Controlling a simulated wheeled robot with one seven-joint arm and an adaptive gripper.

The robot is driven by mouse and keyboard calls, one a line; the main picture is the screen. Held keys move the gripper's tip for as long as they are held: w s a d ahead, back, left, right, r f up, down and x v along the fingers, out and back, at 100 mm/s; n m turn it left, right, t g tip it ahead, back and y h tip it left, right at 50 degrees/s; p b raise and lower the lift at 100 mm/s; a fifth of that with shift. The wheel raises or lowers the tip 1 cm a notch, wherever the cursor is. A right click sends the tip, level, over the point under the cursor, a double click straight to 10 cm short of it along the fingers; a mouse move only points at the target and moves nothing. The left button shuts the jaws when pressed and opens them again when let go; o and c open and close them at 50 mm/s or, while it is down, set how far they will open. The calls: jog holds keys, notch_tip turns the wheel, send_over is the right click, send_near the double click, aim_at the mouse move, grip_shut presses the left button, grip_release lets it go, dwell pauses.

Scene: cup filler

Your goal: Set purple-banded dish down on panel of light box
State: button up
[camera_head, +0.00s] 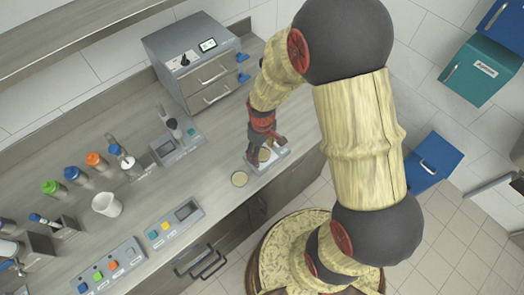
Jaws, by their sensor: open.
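My gripper (266,148) is at the end of the arm, pointing down over a small pale box that looks like the light box (282,157), near the counter's front edge. My gripper is open. A small round tan dish (264,155) shows between or just under the fingers, over the box's top. I cannot tell whether it rests on the panel or touches a finger. A second round tan dish (240,179) lies on the counter to the left of the box. No purple band can be made out on either dish at this size, and the gripper hides part of the panel.
A grey drawer unit (195,60) stands behind. A device with a small screen (165,150) is left of the gripper. Several capped bottles, a white beaker (107,204) and button panels (110,268) fill the left counter. Bare counter lies around the second dish.

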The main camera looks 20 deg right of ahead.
notch_tip(320, 180, up, 12)
jog(key=p, duration=0.2)
notch_tip(320, 180, up, 15)
jog(key=m+t, duration=0.3)
send_over(262, 153)
jog(key=s, duration=0.5)
jog(key=s+r+m+t, duration=0.2)
jog(key=s+r, duration=0.6)
jog(key=s, duration=0.1)
jog(key=shift+r+m+t, duration=0.15)
jog(key=shift+m+t, duration=0.15)
jog(key=shift+m, duration=0.1)
jog(key=shift+s, duration=0.1)
notch_tip(262, 153, down, 6)
jog(key=b, duration=0.5)
jog(key=shift+r+b, duration=0.2)
jog(key=shift+b, duration=0.15)
jog(key=shift+d, duration=0.1)
